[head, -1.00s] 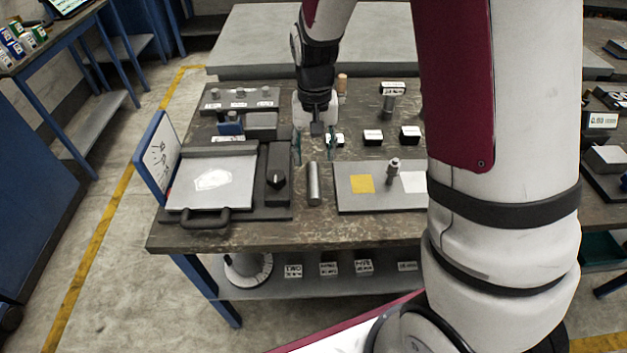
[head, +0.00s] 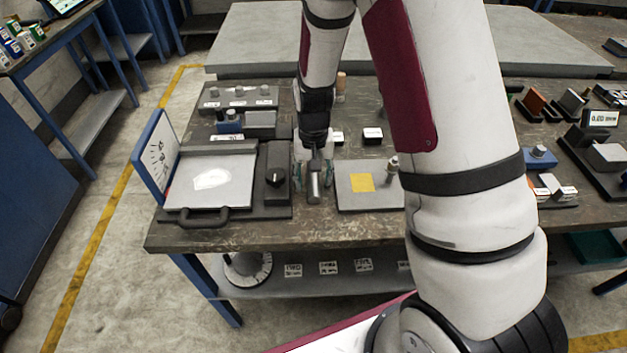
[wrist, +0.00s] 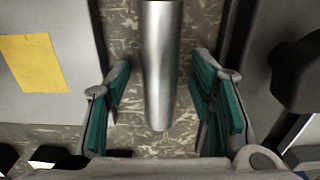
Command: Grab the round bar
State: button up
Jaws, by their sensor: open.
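The round bar (head: 314,186) is a short silver metal cylinder lying on the dark workbench, between the flat plate with the yellow square and the black knob unit. In the wrist view the bar (wrist: 161,62) runs from the top edge down to its rounded end between my fingers. My gripper (head: 313,176) is low over the bar's far part in the head view. In the wrist view my gripper (wrist: 161,108) is open, with one teal-padded finger on each side of the bar and a visible gap on both sides. My wrist hides the bar's far end in the head view.
The plate with a yellow square (head: 360,183) and a small upright metal post (head: 392,165) lies right of the bar. The black knob unit (head: 275,180) and a handled panel (head: 212,182) stand close on the left. Bare bench (head: 300,231) lies in front.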

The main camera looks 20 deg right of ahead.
grip_shut()
jog(key=shift+w+r, duration=0.1)
jog(key=shift+r, duration=0.05)
